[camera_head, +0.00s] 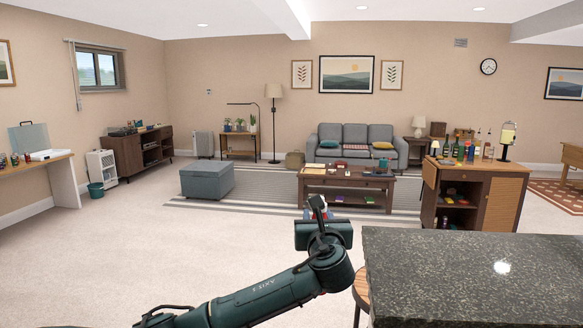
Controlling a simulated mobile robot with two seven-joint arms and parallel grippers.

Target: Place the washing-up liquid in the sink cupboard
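My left arm comes in from the lower left, and my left gripper (318,207) is raised in front of the open carpet, left of the dark counter. The gripper points away from me, and its wrist hides most of the fingers. A small patch of red, white and blue (307,213) shows just behind the gripper. I cannot tell what it is or whether it is held. I cannot make out the washing-up liquid for certain. No sink or sink cupboard is in view. My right gripper is not in view.
A dark speckled counter (470,272) fills the lower right, with a stool (361,287) at its left edge. A wooden bar cabinet (505,200) with several bottles stands behind it. A coffee table (345,181), grey ottoman (207,181) and sofa are farther back. Carpet at left is clear.

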